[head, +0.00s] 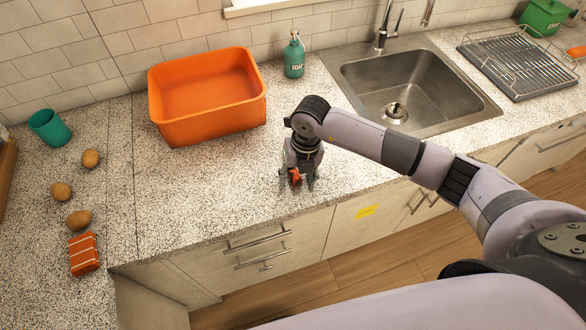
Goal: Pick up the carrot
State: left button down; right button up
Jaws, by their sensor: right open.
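A small orange-red piece, which looks like the carrot (296,177), shows at my right gripper (297,182), near the counter's front edge. The gripper points down at the counter with its fingers apart, one on each side of the piece. The fingers and the hand hide most of it. I cannot tell whether the fingers touch it. My left gripper is not in view.
An orange tub (210,129) stands behind and left of the gripper, with a soap bottle (294,58) beside it. The sink (440,92) and a dish rack (520,65) are to the right. Potatoes (79,220), a teal cup (50,128) and an orange-red packet (84,254) are at left.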

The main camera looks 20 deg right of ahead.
jog(key=shift+c, duration=0.5)
grip_shut()
jog(key=shift+r, duration=0.1)
jog(key=shift+w+r+b, duration=0.1)
jog(key=shift+r+b, duration=0.2)
jog(key=shift+r, duration=0.3)
notch_tip(320, 180, up, 19)
jog(key=b, duration=0.4)
jog(key=shift+f+b, duration=0.15)
jog(key=shift+b, duration=0.15)
